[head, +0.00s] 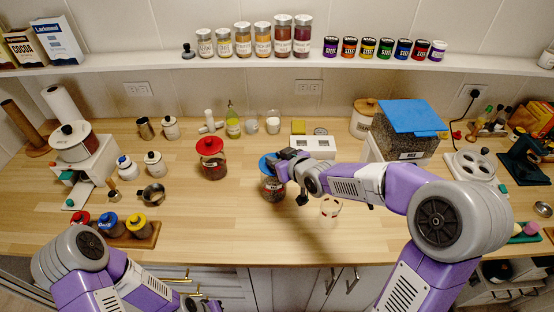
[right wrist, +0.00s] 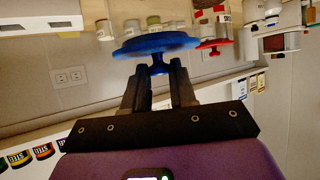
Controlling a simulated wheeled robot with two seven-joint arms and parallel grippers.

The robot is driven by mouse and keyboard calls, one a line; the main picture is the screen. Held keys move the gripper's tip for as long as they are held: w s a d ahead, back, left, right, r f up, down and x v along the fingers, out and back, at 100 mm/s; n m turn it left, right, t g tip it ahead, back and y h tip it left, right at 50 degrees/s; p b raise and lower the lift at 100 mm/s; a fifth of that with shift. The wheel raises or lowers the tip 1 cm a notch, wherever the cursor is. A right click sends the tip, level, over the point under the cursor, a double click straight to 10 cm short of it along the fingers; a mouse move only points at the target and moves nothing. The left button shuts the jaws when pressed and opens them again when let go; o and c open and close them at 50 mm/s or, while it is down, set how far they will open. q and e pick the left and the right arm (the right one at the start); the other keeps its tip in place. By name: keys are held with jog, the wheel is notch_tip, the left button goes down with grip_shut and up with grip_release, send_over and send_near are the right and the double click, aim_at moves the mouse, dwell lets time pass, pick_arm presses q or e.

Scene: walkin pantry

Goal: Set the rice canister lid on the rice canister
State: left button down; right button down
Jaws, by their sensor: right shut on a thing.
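The rice canister lid (head: 265,163) is a round blue disc with a knob. My right gripper (head: 283,162) is shut on its knob, and the right wrist view shows the lid (right wrist: 156,45) across the fingertips (right wrist: 158,72). A clear glass canister with dark contents, which I take as the rice canister (head: 272,188), stands upright on the counter under the lid. The lid overlaps its mouth in the head view; I cannot tell whether they touch. The gripper hides part of the lid and rim.
A blue-topped bin (head: 400,140) stands at the back right. The counter in front of the canister is clear. A shelf (head: 150,62) with jars runs along the wall.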

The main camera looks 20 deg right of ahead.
jog(key=shift+f+b, duration=0.55)
jog(key=c, duration=1.2)
grip_release()
jog(key=p+v, duration=0.7)
jog(key=v, duration=0.4)
